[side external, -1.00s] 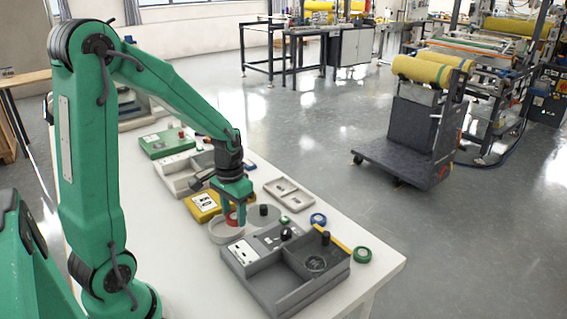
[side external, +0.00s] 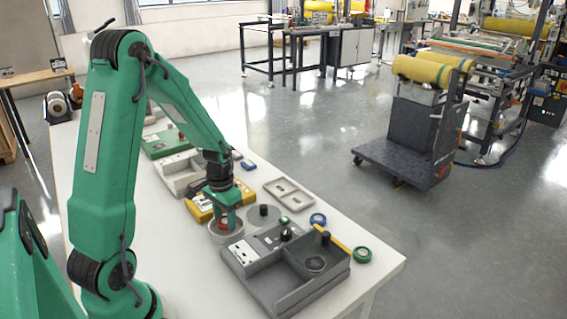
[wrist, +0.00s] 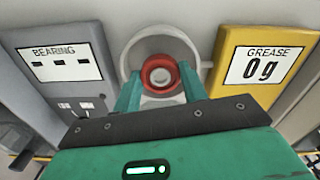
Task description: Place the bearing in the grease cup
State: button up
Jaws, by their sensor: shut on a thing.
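My gripper (side external: 223,224) points down over the pale grey round grease cup (side external: 214,238), beside the yellow box. It is shut on the bearing (side external: 224,222), a red ring that shows between the fingertips. In the wrist view the bearing (wrist: 160,74) lies between the two green fingers, with the cup's pale rim (wrist: 150,38) behind and around it. The bearing appears within the cup's outline. Whether it touches the cup's floor, I cannot tell.
A grey disc with a black knob (side external: 263,211) lies close right. A grey compartment tray (side external: 285,276) stands in front.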

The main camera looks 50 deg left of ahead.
aim_at(225, 221)
jog(key=shift+f, duration=0.85)
jog(key=shift+f, duration=0.2)
jog(key=o, duration=0.7)
jog(key=shift+r, duration=0.2)
jog(key=shift+r, duration=6)
